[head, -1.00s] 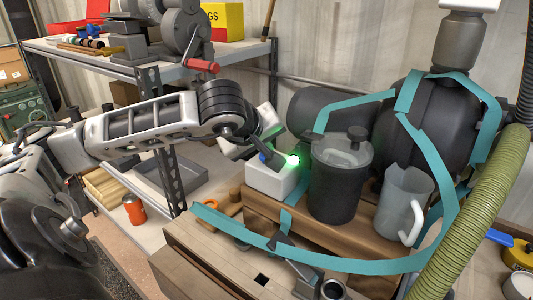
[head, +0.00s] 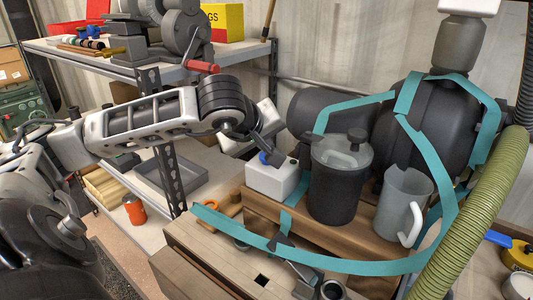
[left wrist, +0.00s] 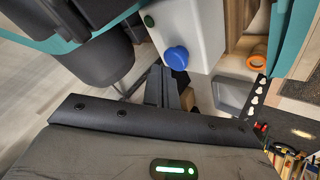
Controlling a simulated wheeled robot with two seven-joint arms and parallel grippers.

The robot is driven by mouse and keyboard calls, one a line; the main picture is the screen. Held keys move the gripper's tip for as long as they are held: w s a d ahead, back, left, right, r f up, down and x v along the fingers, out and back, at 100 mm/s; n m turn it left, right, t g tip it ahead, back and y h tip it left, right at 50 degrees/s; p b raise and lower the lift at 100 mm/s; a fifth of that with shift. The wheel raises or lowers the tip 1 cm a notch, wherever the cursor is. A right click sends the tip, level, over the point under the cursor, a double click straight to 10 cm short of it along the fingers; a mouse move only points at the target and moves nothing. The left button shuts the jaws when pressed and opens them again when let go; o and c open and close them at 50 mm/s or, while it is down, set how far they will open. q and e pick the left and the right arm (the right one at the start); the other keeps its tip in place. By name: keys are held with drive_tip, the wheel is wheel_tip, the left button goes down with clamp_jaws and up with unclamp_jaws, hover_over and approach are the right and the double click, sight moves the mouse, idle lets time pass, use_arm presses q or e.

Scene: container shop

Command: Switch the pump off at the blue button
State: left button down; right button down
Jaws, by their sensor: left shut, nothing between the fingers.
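The white switch box (head: 270,181) stands on the wooden step beside the dark lidded canister. Its round blue button (head: 263,158) is partly visible at the left gripper's fingers. In the left wrist view, the blue button (left wrist: 176,57) stands out from the box face, and a dark green, unlit round lamp (left wrist: 149,20) sits near it. My left gripper (head: 277,160) is shut and empty, just above the box; its fingers (left wrist: 158,74) are close beside the button in the wrist view. I cannot tell whether they touch it. My right gripper is not in view.
The dark canister (head: 338,188) and a clear jug (head: 402,205) stand right of the box. A teal strap (head: 345,264) loops around the front, and a green ribbed hose (head: 470,215) runs at the right. A metal shelf (head: 210,66) stands behind my left arm.

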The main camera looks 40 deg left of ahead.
use_arm(q)
drive_tip(key=shift+r+p, duration=2.1)
drive_tip(key=shift+r, duration=0.9)
drive_tip(key=shift+f, duration=0.1)
